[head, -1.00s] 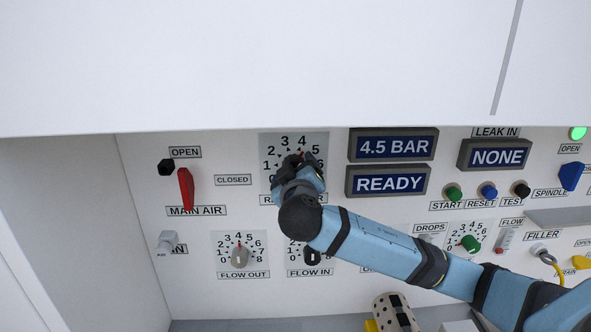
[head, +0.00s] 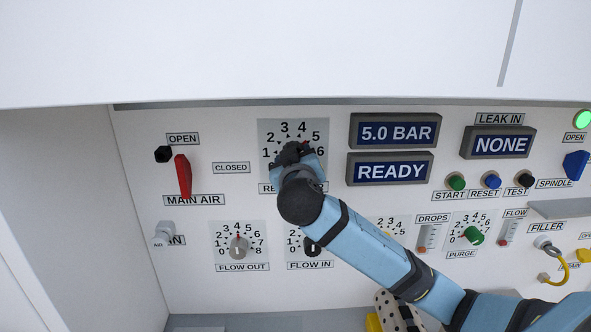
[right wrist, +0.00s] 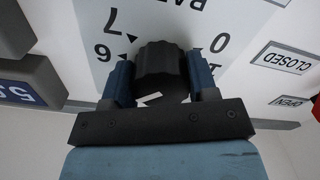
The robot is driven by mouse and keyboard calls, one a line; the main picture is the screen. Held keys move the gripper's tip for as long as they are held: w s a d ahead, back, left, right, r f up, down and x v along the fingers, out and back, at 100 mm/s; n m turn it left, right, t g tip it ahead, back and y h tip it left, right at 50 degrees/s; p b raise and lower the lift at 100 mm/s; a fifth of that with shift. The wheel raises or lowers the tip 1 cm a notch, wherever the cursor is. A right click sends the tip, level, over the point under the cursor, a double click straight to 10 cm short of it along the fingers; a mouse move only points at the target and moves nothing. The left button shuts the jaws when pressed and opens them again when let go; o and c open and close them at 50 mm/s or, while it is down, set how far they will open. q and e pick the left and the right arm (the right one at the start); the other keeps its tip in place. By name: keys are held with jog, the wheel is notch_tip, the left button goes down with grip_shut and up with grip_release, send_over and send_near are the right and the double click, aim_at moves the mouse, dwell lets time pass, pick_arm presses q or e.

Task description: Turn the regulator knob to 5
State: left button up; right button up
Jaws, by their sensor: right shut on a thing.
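The regulator dial plate (head: 309,127) is on the panel, with its numbers partly hidden by my right arm. My right gripper (head: 294,158) is at the regulator knob and covers most of it in the head view. In the right wrist view, the black ribbed regulator knob (right wrist: 161,70) sits between the two blue fingers of my right gripper (right wrist: 161,82), which are shut on it. A white mark shows on the knob near the gripper's base. The pressure display (head: 394,131) reads 5.0 BAR. My left gripper is not in view.
The red main air lever (head: 183,176) is left of the regulator. The flow out knob (head: 238,248) and flow in knob (head: 311,247) are below it. A READY display (head: 390,168) is to the right. A white cover overhangs the panel top.

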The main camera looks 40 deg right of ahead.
jog(key=shift+f+m+b, duration=0.1)
jog(key=shift+m+b, duration=0.2)
jog(key=shift+m, duration=0.3)
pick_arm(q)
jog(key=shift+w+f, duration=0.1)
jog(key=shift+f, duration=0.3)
pick_arm(e)
jog(key=o, duration=0.9)
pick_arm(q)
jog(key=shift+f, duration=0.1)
pick_arm(e)
jog(key=shift+s, duration=0.1)
